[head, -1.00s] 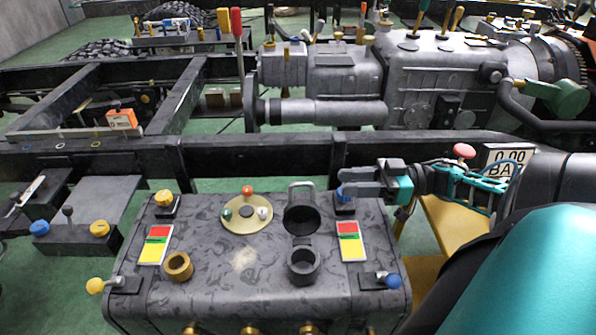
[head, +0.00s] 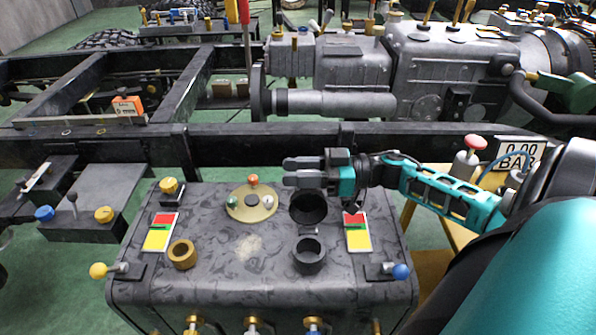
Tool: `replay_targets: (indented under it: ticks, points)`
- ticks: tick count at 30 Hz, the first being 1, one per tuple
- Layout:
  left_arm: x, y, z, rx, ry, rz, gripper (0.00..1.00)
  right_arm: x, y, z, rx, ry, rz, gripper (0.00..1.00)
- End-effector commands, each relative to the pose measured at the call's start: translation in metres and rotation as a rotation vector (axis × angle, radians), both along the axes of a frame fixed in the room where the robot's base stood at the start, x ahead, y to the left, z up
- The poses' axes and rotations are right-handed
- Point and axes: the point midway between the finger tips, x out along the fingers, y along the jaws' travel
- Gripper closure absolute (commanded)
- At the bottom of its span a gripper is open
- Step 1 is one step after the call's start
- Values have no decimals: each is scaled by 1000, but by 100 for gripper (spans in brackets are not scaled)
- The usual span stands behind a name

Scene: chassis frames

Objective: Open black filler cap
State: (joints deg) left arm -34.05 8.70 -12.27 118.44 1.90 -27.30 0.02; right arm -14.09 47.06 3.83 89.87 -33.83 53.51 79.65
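The black filler opening (head: 308,209) is a round dark ring on top of the grey marbled tank (head: 230,285), right of the gold disc. Its dark interior shows. The area just behind its rim, where a raised grey loop stood earlier, is covered by my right gripper, so I cannot tell the cap's position now. My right gripper (head: 303,171) points left above the back edge of the opening, its two fingers apart with a gap between them. Whether it touches the cap is hidden. My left gripper is not in view.
A second black ring (head: 310,256) and a brass ring (head: 182,254) stand nearer on the tank. The gold disc (head: 251,203) with coloured knobs is left of the gripper. A black frame beam (head: 260,142) runs behind. A red-topped knob (head: 476,142) stands by my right forearm.

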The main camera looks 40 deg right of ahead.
Motion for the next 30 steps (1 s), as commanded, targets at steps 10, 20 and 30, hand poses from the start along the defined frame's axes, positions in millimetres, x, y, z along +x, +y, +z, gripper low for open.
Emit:
replay_targets:
  ticks: [10,20,30]
  points:
    - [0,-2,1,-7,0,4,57,0,0,0,0,0,0,84]
    - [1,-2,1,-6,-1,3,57,0,-1,0,-1,-1,-3,100]
    - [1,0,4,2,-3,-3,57,0,-1,2,-6,-7,-5,100]
